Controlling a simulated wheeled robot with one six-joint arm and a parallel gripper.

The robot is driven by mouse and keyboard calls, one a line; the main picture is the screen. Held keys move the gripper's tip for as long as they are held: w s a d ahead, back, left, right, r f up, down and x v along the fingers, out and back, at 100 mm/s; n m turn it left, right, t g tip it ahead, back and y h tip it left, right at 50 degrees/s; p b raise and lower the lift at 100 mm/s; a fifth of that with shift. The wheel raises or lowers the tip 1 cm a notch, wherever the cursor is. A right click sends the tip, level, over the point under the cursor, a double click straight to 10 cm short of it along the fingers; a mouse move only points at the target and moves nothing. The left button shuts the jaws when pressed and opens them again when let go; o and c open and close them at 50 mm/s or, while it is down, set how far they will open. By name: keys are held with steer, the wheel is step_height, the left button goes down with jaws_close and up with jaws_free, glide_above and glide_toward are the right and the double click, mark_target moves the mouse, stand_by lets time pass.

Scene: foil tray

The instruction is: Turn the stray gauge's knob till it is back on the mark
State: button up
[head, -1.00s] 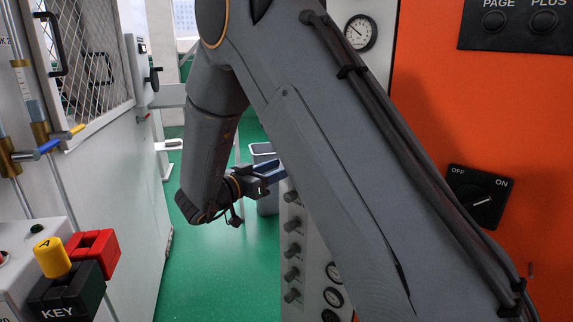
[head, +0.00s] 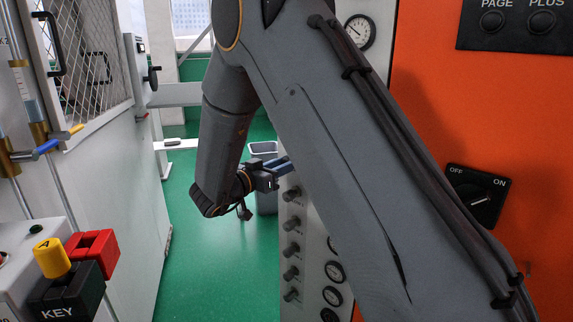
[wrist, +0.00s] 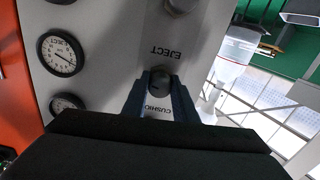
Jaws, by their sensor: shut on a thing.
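In the wrist view my gripper (wrist: 160,82) has its two blue fingers on either side of a dark round knob (wrist: 160,86) and is shut on it. The knob sits on the pale panel between the upside-down labels EJECT and CUSHIO, the second partly covered. A white-faced gauge (wrist: 61,53) marked EJECT is to the left, with a dark needle. A second gauge (wrist: 66,103) is partly hidden by my gripper's body. In the head view my gripper (head: 286,164) reaches the panel's left edge, and the held knob cannot be made out.
More knobs (head: 292,222) run down the panel below my gripper, with small gauges (head: 335,272) beside them, partly behind my arm. Another gauge (head: 360,32) shows higher up. An orange cabinet (head: 450,110) stands right. A grey bin (head: 265,200) is behind my gripper. Green floor lies open left.

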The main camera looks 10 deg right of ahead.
steer(key=m+b, duration=0.1)
steer(key=m, duration=0.4)
steer(key=shift+m, duration=0.3)
steer(key=m+b, duration=0.2)
steer(key=m, duration=0.4)
stand_by(0.5)
steer(key=o, duration=1)
steer(key=shift+o, duration=0.2)
steer(key=shift+a, duration=0.15)
steer(key=v, duration=0.7)
steer(key=shift+s+a+b, duration=0.2)
steer(key=shift+a+b, duration=0.05)
steer(key=shift+b, duration=0.1)
stand_by(1.2)
